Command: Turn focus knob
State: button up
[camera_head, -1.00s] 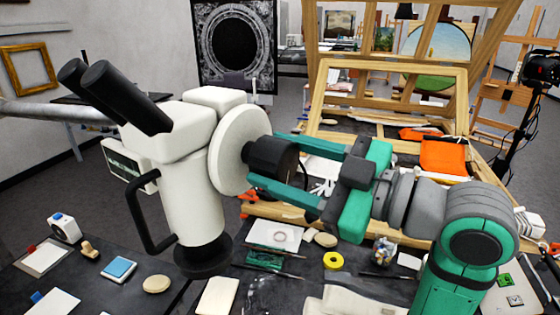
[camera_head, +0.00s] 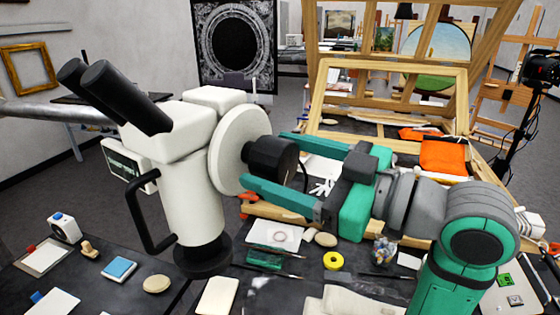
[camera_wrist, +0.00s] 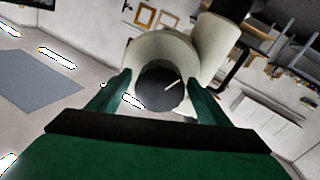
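The black focus knob (camera_head: 272,158) sticks out from the round white disc (camera_head: 232,150) on the side of the white microscope (camera_head: 195,195). My gripper (camera_head: 264,163) points left at the knob with one finger above and behind it and the other along its lower front. In the wrist view, my gripper's (camera_wrist: 159,80) two green fingers stand on either side of the knob (camera_wrist: 156,92), which shows a pale line on its face. Gaps show between the fingers and the knob, so the gripper looks open around it. Contact at the fingertips cannot be told.
A dark table holds a yellow tape roll (camera_head: 333,261), a blue-topped pad (camera_head: 119,268) and small tools below the arm. A wooden frame (camera_head: 390,100) stands behind, with an orange cloth (camera_head: 443,155). The microscope's black handle (camera_head: 148,213) is on its left side.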

jog(key=v, duration=1)
jog(key=shift+s+d, duration=0.2)
jog(key=shift+d, duration=0.15)
dwell(0.7)
dwell(0.5)
